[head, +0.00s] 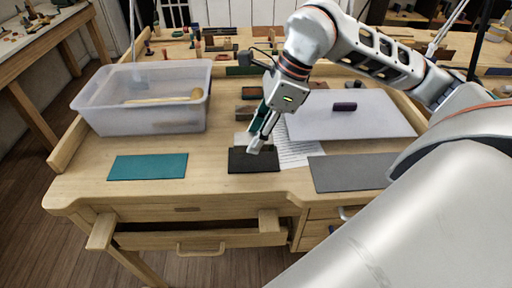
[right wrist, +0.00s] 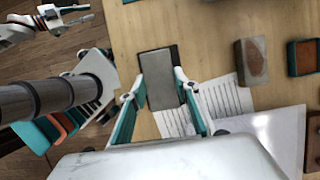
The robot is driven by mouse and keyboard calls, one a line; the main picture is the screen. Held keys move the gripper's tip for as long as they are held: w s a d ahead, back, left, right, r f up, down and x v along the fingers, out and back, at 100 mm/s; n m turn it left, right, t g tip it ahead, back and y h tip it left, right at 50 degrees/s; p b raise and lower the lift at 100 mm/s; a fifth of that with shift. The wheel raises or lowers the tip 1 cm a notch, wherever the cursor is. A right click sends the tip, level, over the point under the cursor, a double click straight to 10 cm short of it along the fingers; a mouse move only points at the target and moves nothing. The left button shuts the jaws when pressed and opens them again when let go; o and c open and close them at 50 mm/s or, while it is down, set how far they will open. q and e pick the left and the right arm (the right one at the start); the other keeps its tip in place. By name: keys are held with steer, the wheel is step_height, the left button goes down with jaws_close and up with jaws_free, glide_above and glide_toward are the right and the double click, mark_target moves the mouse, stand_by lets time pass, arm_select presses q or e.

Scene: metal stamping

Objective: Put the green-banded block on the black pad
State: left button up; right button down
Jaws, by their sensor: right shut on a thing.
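The black pad (head: 254,164) lies flat near the table's front edge, left of a sheet of paper; its dark edge shows in the right wrist view (right wrist: 176,54). My right gripper (head: 258,148) is low over the pad. In the right wrist view, its fingers are shut on a grey-faced block (right wrist: 158,80), which I take as the green-banded block. Its green band cannot be made out. The block overlaps the pad in that view; I cannot tell whether it touches it. My left gripper cannot be made out in the head view.
A clear plastic bin (head: 145,108) with a wooden-handled tool stands at left. A teal mat (head: 148,167) and a grey mat (head: 350,172) flank the pad. A pale board (head: 380,118) with a dark piece lies back right. Several blocks (head: 247,107) stand behind the pad.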

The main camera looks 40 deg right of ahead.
mark_target(256, 158)
steer(key=shift+f, duration=2.05)
steer(key=shift+f, duration=0.1)
steer(key=c, duration=1.5)
jaws_free()
steer(key=shift+f, duration=0.1)
steer(key=v, duration=1.2)
steer(key=shift+a, duration=0.15)
